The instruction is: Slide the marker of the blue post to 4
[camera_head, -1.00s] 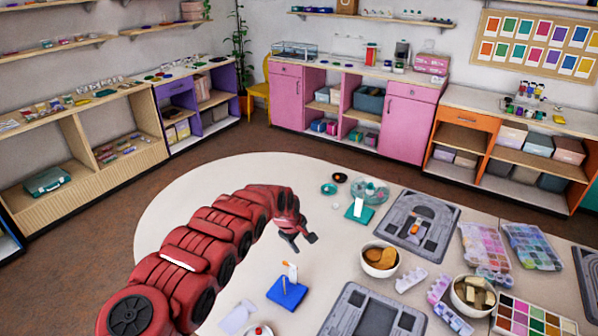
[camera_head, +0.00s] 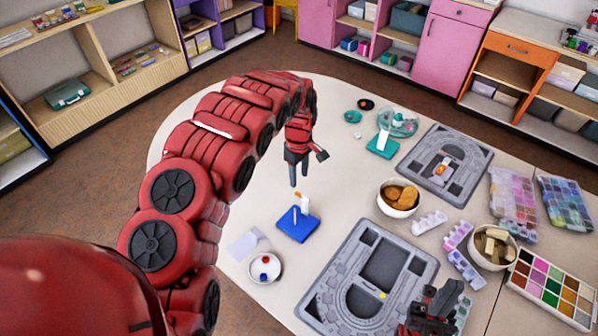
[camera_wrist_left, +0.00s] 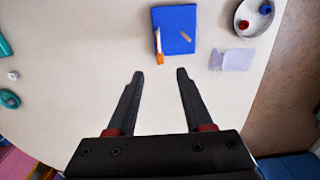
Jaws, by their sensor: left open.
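Any scale numbers are too small to read. My left gripper (camera_head: 299,184) points down, open and empty, just above and behind the post; its fingers (camera_wrist_left: 160,75) are apart in the wrist view. My right gripper (camera_head: 432,312) is at the bottom right, over a grey board; its jaws are unclear.
A white dish (camera_head: 281,271) with red and blue pieces and a pale paper (camera_head: 243,245) lie near the blue base. A teal stand (camera_head: 378,152) is farther back. Grey bead boards (camera_head: 318,292), bowls and bead boxes fill the right. The table left of the post is clear.

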